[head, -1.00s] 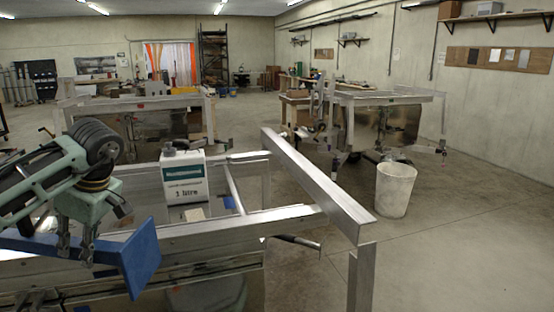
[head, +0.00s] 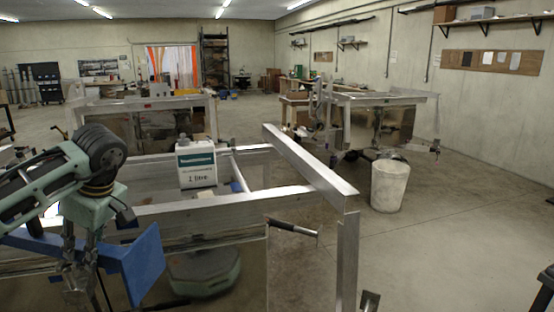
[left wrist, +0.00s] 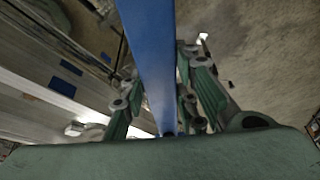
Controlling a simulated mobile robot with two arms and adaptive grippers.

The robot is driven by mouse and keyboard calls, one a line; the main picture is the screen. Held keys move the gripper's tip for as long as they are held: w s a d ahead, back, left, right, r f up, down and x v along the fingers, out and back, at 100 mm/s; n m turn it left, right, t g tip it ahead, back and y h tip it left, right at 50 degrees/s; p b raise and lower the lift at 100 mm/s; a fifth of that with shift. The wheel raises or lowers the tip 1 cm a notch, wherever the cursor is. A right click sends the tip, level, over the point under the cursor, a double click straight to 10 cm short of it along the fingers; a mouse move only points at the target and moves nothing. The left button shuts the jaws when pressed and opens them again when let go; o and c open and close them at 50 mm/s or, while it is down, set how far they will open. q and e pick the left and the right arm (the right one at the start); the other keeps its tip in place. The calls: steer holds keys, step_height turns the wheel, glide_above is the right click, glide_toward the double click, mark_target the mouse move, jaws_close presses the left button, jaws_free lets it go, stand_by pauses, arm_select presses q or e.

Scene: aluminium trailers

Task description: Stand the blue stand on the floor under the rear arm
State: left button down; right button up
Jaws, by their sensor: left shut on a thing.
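The blue stand (head: 143,264) is in my left gripper (head: 78,272), low at the left of the head view, beside the near side of the closest trailer. A flat blue plate faces right and a blue bar runs left behind the fingers. In the left wrist view the blue stand (left wrist: 150,60) runs between the green fingers, which are shut on it. The closest trailer has a long aluminium beam (head: 310,165) slanting across its right end, above a post. I cannot tell for sure which member is the rear arm. My right gripper is not in view.
A white 1 litre container (head: 196,165) stands on the closest trailer. A dark-tipped handle (head: 293,229) sticks out of its frame. A whitish bucket (head: 389,186) stands on the floor to the right. Another trailer (head: 380,125) stands behind it. Open floor lies at the right.

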mark_target(110, 256)
arm_select(q)
steer(key=s+d+f+m+t+h+b, duration=0.1)
steer(key=s+d+f+m, duration=0.4)
steer(key=d, duration=0.5)
steer(key=s+d+f+m+t+h+b, duration=0.2)
steer(key=s+d+f+m, duration=0.3)
steer(key=d+f+m, duration=0.4)
steer(key=shift+s+d+f+m+t+h, duration=0.2)
steer(key=shift+d+f+m+t+h, duration=0.2)
steer(key=shift+d+m+h, duration=0.55)
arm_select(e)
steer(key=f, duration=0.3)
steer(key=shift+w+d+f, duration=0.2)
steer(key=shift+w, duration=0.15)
arm_select(q)
steer(key=shift+a, duration=0.25)
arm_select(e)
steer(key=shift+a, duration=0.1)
